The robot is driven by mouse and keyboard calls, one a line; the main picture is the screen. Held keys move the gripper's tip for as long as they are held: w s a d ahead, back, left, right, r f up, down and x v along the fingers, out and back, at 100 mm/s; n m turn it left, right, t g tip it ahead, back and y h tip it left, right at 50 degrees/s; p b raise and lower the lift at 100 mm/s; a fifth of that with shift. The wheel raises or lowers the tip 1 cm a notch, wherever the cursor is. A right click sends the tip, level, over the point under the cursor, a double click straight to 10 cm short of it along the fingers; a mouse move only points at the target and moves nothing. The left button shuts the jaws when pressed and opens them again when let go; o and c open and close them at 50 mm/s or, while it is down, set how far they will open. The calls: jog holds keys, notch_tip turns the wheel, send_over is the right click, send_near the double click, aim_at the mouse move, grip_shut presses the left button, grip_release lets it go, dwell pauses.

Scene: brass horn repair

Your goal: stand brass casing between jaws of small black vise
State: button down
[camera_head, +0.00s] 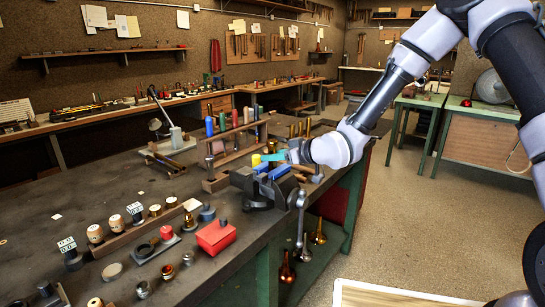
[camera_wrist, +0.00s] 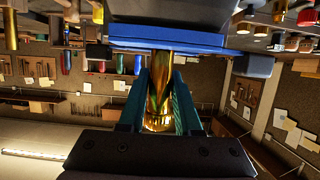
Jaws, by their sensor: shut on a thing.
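The brass casing (camera_wrist: 160,88) is a shiny gold tube in the wrist view, between the teal fingers of my gripper (camera_wrist: 160,100). My gripper is shut on it. The casing's far end meets the blue-faced jaw (camera_wrist: 190,43) of the dark vise (camera_wrist: 175,12); the jaw hides that end, so I cannot tell whether it sits between the jaws. In the head view, my gripper (camera_head: 274,157) is just above the black vise (camera_head: 258,188), whose two blue jaw faces point up with a gap between them. I cannot make out the casing clearly there.
A wooden rack with several coloured-handled tools (camera_head: 235,135) stands behind the vise. A red box (camera_head: 215,236) and several small parts lie on the dark bench (camera_head: 130,185) to the front left. The vise's grey handle (camera_head: 299,205) hangs at the bench's right edge.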

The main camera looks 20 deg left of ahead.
dwell(0.7)
jog(key=shift+f, duration=0.95)
jog(key=shift+r, duration=0.1)
jog(key=shift+r, duration=0.1)
jog(key=shift+r, duration=0.85)
